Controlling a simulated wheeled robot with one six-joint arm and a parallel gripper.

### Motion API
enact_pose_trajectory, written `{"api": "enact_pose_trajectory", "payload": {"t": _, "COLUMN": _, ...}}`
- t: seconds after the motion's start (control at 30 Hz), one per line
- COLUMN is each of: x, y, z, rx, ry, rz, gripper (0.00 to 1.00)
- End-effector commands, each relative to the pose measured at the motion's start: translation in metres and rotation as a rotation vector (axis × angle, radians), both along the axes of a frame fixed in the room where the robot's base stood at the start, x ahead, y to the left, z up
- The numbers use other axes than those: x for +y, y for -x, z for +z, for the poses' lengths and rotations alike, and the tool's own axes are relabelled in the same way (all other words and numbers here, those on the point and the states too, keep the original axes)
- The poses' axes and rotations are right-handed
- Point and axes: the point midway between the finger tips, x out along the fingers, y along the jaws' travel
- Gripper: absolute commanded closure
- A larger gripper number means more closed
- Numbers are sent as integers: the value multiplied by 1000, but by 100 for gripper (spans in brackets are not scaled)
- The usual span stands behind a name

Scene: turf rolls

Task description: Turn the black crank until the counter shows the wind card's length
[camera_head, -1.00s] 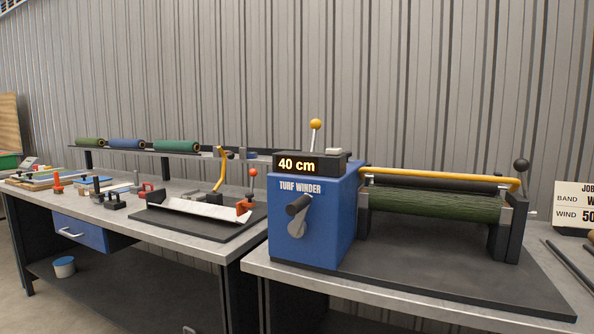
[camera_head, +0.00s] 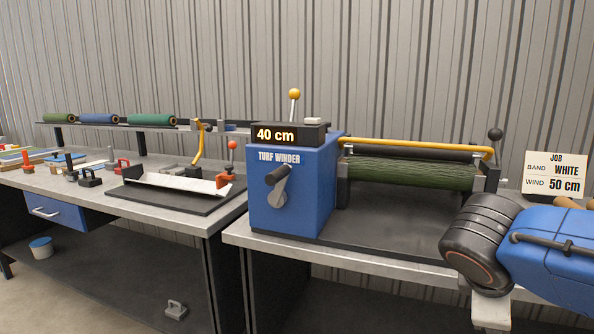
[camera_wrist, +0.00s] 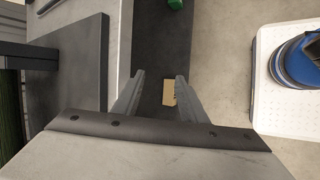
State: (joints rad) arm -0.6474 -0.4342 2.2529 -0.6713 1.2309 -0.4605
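The blue turf winder (camera_head: 318,180) stands on the right bench, and its counter (camera_head: 276,134) reads 40 cm. The black crank (camera_head: 278,175) is on its front face; its grip is at the upper end and its grey arm hangs down. The job card (camera_head: 554,178) at the right reads BAND WHITE, WIND 50 cm. My arm is at the lower right of the head view, well right of the crank. In the wrist view my gripper (camera_wrist: 161,80) is open and empty, its fingers apart, with the floor area below. The crank is not seen in the wrist view.
A green turf roll (camera_head: 410,174) lies in the winder under a yellow bar (camera_head: 415,146). A black-knobbed lever (camera_head: 495,134) stands at its right end. The left bench holds a white trough (camera_head: 178,181) and several tools. The floor before the winder is clear.

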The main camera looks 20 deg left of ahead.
Motion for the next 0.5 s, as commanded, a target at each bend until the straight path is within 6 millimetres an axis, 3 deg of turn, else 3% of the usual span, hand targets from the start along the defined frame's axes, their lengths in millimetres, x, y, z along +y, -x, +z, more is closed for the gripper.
{"api": "enact_pose_trajectory", "payload": {"t": 0.23, "x": 67, "y": -33, "z": 38, "rx": -24, "ry": 256, "rz": 275, "gripper": 61}}
{"api": "enact_pose_trajectory", "payload": {"t": 0.5, "x": 158, "y": -49, "z": 83, "rx": -95, "ry": 533, "rz": 536, "gripper": 61}}
